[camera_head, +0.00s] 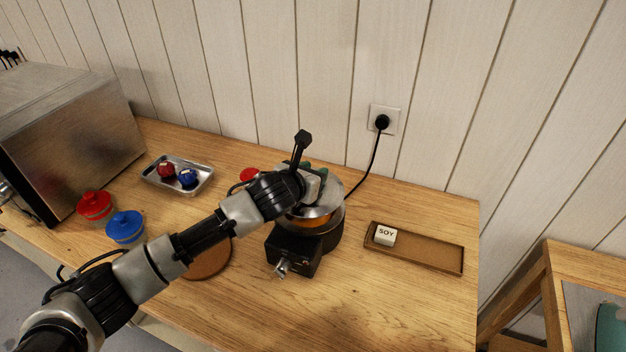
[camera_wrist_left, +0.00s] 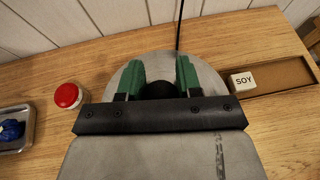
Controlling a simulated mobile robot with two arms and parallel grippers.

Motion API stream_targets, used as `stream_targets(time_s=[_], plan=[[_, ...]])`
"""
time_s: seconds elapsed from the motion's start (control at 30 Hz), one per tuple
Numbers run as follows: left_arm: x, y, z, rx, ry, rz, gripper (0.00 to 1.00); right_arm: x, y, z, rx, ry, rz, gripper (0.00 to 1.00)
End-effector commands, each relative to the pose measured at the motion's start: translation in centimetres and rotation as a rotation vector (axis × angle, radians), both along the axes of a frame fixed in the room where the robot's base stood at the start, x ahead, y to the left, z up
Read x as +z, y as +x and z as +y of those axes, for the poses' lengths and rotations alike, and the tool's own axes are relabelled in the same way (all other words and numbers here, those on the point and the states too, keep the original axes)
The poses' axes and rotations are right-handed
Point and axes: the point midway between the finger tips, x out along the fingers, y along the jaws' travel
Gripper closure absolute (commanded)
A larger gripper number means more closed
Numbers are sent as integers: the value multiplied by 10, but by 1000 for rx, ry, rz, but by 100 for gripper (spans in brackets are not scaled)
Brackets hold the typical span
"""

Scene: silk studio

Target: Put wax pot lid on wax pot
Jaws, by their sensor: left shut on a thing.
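The wax pot (camera_head: 310,238) is a dark pot with an orange inside, standing on the wooden table at the middle. Its black control box with a metal tap faces the front. The wax pot lid (camera_wrist_left: 155,65) is a round grey metal disc with a dark round knob (camera_wrist_left: 158,90). My left gripper (camera_wrist_left: 158,84) has green fingers on either side of the knob and is shut on it. In the head view the lid (camera_head: 328,183) is tilted above the pot, with orange showing below it. My arm hides part of both. My right gripper is in neither view.
A brown tray (camera_head: 445,257) with a SOY block (camera_head: 386,235) lies right of the pot. A metal tray (camera_head: 205,175) with red and blue items, a red jar (camera_head: 95,206) and a blue jar (camera_head: 125,228) stand left. A black cord (camera_head: 372,160) runs to the wall socket.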

Motion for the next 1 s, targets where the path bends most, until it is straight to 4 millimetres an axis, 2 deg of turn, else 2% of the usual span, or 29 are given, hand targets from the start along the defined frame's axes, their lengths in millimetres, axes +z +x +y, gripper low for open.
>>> stream_targets(time_s=[0.1,0.2,0.97,1.0], plan=[[-18,-1,-1,1,-2,7,92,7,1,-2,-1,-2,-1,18],[-27,-1,-1,-1,0,3,92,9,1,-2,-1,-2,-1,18],[-41,-1,-1,-1,0,1,92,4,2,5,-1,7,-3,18],[-41,-1,0,-1,1,2,62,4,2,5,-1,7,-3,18]])
